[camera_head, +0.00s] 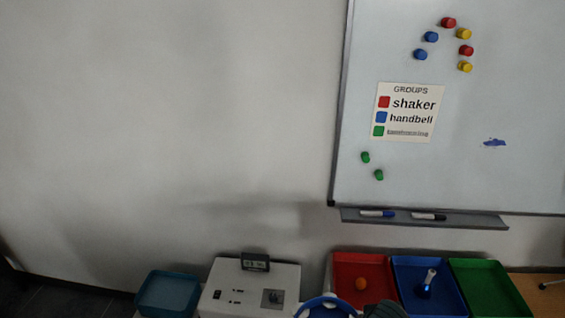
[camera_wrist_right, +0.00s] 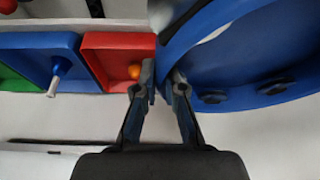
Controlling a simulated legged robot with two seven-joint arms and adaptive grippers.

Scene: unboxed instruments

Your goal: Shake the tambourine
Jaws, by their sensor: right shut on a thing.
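The blue tambourine (camera_wrist_right: 232,75) fills the right side of the right wrist view, with dark jingles along its rim. My right gripper (camera_wrist_right: 162,88) is shut on the edge of its rim. In the head view only the top arc of the tambourine (camera_head: 325,301) shows at the bottom edge, with my dark right gripper (camera_head: 384,309) beside it on the right. The rest of both is cut off there. My left gripper is in neither view.
Red (camera_head: 343,263), blue (camera_head: 402,268) and green (camera_head: 497,288) trays stand below the whiteboard (camera_head: 500,180). An orange ball (camera_head: 361,283) lies in the red tray and a handbell (camera_head: 427,281) in the blue one. A white box (camera_head: 222,285) and teal tray (camera_head: 168,291) stand left.

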